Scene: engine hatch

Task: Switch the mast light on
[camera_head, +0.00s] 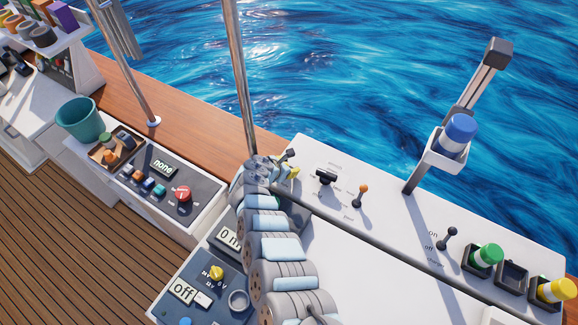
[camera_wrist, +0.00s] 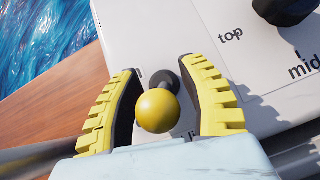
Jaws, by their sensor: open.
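A small lever with a yellow ball knob (camera_wrist: 155,111) and a dark base stands on the white panel in the wrist view. A label beside it is mostly covered; only the letters "li" show. My gripper (camera_wrist: 158,78) is open, with one yellow ribbed finger on each side of the knob, and gaps remain beside it. In the head view my gripper (camera_head: 288,165) is at the left end of the white panel (camera_head: 370,265), where the knob cannot be made out clearly behind it.
A black lever (camera_head: 326,177) stands right of my gripper; its scale reads "top" and "mid". Further right are an orange-tipped lever (camera_head: 361,193), an on/off lever (camera_head: 447,238) and a post with a blue-capped item (camera_head: 457,133). A metal pole (camera_head: 240,80) rises close behind my gripper.

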